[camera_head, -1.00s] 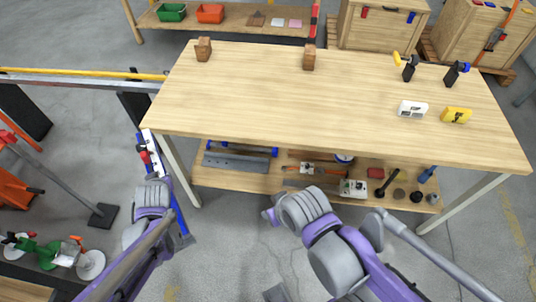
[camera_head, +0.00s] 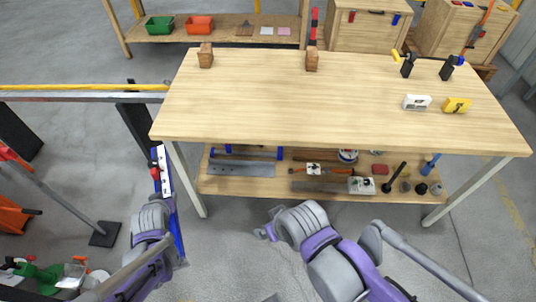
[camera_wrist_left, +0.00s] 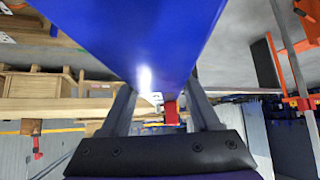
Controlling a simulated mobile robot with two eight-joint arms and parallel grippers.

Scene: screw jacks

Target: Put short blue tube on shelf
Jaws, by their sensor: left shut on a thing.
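A blue tube (camera_wrist_left: 150,35) fills the upper middle of the left wrist view, between the two fingers of my left gripper (camera_wrist_left: 157,85), which is shut on it. In the head view the tube (camera_head: 178,237) shows as a narrow steep blue strip beside my left wrist, left of the table's near left leg. The left fingertips are mostly hidden there. The lower shelf (camera_head: 240,187) under the table carries several tools and parts. My right gripper (camera_head: 266,232) is mostly hidden behind its own wrist, in front of this shelf, and its jaws cannot be made out.
The wooden table top (camera_head: 300,110) is mostly clear, with wooden blocks, clamps and small boxes near its edges. A rear shelf (camera_head: 220,33) holds a green bin (camera_head: 160,25) and an orange bin (camera_head: 199,24). A rail with a yellow bar (camera_head: 80,87) stands left of the table.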

